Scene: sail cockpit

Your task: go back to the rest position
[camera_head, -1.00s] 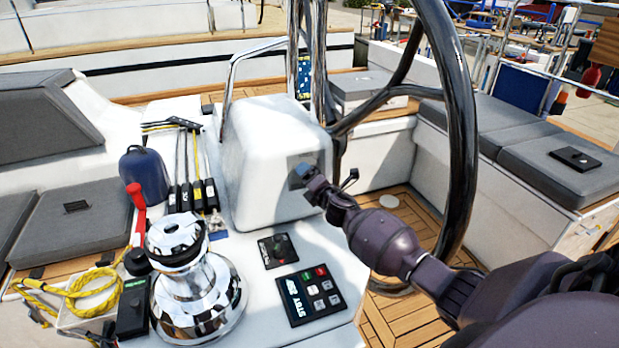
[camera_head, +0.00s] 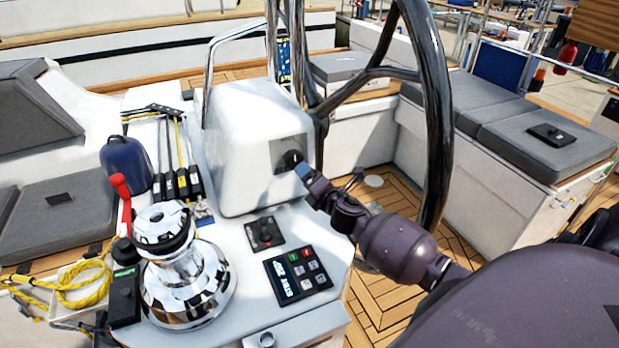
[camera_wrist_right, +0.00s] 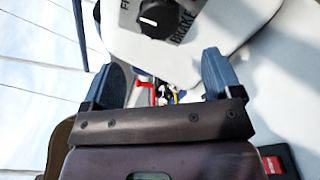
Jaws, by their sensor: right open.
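My right gripper (camera_head: 304,174) is in front of the white steering pedestal (camera_head: 240,155), just below and right of a black round knob (camera_head: 291,160) on a grey plate. In the right wrist view, my right gripper (camera_wrist_right: 161,80) is open, with two blue fingers apart and nothing between their tips. The knob (camera_wrist_right: 158,18) shows at the top of that view, beyond the fingertips, beside partly cut-off lettering that includes "BRAKE". My left gripper is not in view.
A dark steering wheel (camera_head: 437,110) stands behind and right of my right arm. A chrome winch (camera_head: 180,270), a button panel (camera_head: 297,272) and a small lever panel (camera_head: 264,233) are on the console at left. Grey-cushioned seats (camera_head: 540,145) lie at right.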

